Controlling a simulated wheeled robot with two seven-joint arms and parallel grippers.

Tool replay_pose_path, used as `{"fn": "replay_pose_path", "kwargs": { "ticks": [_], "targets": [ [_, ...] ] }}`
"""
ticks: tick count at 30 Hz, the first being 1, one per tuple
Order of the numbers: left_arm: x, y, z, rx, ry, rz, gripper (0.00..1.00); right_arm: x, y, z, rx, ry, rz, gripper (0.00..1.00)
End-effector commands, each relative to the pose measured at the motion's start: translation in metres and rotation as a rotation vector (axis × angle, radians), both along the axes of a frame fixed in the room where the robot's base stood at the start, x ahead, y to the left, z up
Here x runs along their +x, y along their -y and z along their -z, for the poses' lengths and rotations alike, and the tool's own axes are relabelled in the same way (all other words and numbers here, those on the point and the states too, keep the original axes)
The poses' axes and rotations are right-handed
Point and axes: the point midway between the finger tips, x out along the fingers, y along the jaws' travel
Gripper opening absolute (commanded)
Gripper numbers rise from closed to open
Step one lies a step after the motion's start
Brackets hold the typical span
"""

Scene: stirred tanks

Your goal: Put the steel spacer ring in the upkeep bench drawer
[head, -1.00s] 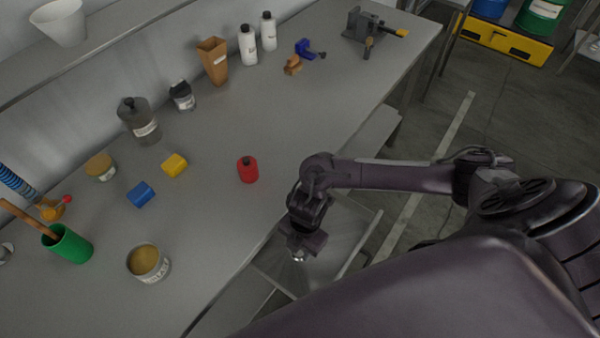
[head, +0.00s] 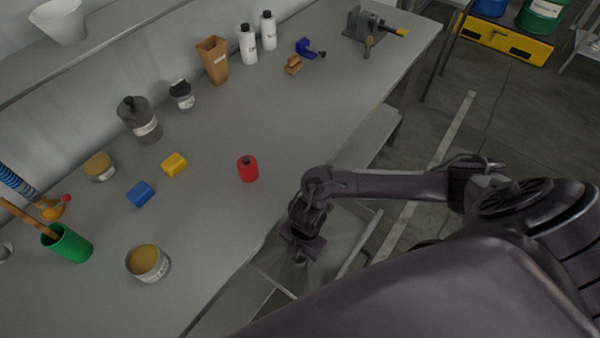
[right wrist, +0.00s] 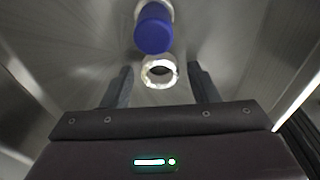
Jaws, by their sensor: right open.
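The steel spacer ring (right wrist: 160,72) shows in the right wrist view as a bright, pale ring just ahead of my fingertips, midway between them. Grey metal walls and floor surround it, which look like the inside of the open drawer (head: 345,238) under the bench. I cannot tell for certain whether the ring rests on the drawer floor. My right gripper (head: 301,257) is low over the drawer in the head view. In the right wrist view its two fingers (right wrist: 162,84) stand apart, open, with nothing gripped. My left gripper is out of view.
A blue and white cylinder (right wrist: 153,30) is close beyond the ring. Open floor lies to the right.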

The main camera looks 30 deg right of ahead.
Motion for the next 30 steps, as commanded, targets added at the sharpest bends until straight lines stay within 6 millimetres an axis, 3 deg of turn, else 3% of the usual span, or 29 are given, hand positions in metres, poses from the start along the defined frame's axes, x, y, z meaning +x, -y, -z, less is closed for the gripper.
{"fn": "replay_pose_path", "kwargs": {
  "ticks": [8, 21, 30],
  "targets": [
    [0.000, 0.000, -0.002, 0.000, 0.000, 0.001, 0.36, 0.001, 0.001, -0.011, 0.001, 0.003, 0.000, 0.54],
    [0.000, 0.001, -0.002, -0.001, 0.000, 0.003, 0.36, 0.006, 0.013, -0.097, -0.001, 0.004, -0.002, 0.54],
    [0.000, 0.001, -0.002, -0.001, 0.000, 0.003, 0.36, 0.007, 0.017, -0.121, 0.000, 0.000, 0.000, 0.54]
  ]
}}
